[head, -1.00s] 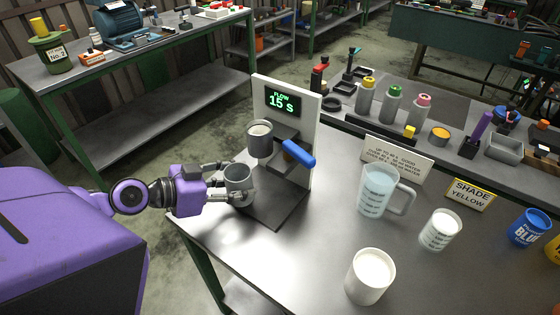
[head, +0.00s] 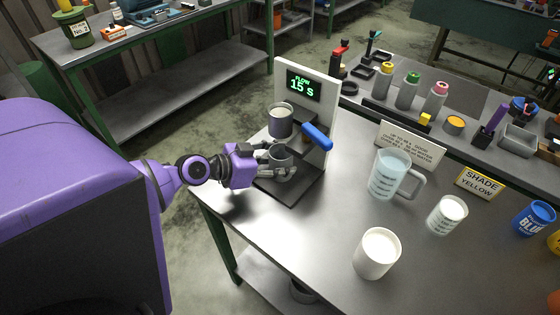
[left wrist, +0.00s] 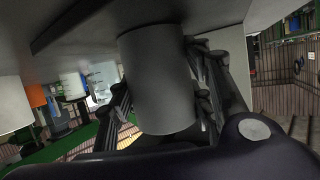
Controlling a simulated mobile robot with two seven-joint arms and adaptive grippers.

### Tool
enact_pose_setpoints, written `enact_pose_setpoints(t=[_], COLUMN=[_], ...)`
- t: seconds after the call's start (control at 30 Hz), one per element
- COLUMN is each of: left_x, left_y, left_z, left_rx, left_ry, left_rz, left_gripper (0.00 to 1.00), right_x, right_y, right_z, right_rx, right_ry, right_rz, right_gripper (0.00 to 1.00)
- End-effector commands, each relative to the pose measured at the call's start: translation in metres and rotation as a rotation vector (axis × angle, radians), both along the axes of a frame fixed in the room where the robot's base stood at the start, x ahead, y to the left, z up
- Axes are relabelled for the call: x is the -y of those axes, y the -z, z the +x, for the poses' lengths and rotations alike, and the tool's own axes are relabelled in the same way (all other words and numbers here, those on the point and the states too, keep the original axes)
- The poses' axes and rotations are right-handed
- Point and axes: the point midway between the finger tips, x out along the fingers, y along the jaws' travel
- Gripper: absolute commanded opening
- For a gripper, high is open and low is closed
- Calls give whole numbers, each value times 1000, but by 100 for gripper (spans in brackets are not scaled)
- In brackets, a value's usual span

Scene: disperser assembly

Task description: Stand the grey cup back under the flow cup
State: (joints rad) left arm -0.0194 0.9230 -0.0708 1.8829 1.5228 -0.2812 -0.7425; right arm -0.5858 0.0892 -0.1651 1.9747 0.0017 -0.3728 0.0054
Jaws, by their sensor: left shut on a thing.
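The grey cup (head: 282,156) is held upright between the fingers of my left gripper (head: 276,165), over the dark base plate (head: 292,188) of the flow stand. It also fills the middle of the left wrist view (left wrist: 158,80), with my left gripper's fingers (left wrist: 165,95) around it. I cannot tell whether its bottom touches the plate. The flow cup (head: 280,122), grey with pale liquid in it, sits above the grey cup on the stand. The stand has a blue handle (head: 317,136) and a display (head: 303,84) reading FLOW 15 s. My right gripper is not in view.
A clear measuring jug (head: 390,176), a white cup (head: 377,253) and a smaller cup of white liquid (head: 447,214) stand to the right. A notice (head: 411,146) and a SHADE YELLOW sign (head: 480,182) stand behind them. The near left of the table is bare.

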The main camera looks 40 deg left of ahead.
Motion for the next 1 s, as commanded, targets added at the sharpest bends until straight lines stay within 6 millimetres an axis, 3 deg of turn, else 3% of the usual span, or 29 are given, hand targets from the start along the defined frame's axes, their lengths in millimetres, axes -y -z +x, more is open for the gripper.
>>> enact_pose_setpoints(t=[0.13, 0.17, 0.3, 0.7, 0.83, 1.0], left_x=[0, 0, 0, 0, -9, -23], left_y=[7, 5, 4, -5, -1, -12], left_z=[-1, -1, 0, 1, -19, -47], left_rx=[-4, -3, -2, 5, -9, -11], left_ry=[0, 0, 0, 0, 0, 0], left_rz=[1, 1, 1, 0, 3, 2], left_gripper=[15, 50, 65, 65, 65, 65], right_x=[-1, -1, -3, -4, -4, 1], right_y=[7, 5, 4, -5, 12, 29], right_z=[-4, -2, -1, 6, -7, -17], right_rx=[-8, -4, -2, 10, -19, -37], right_ry=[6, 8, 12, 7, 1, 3], right_rz=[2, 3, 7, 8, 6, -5], right_gripper=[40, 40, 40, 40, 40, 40])
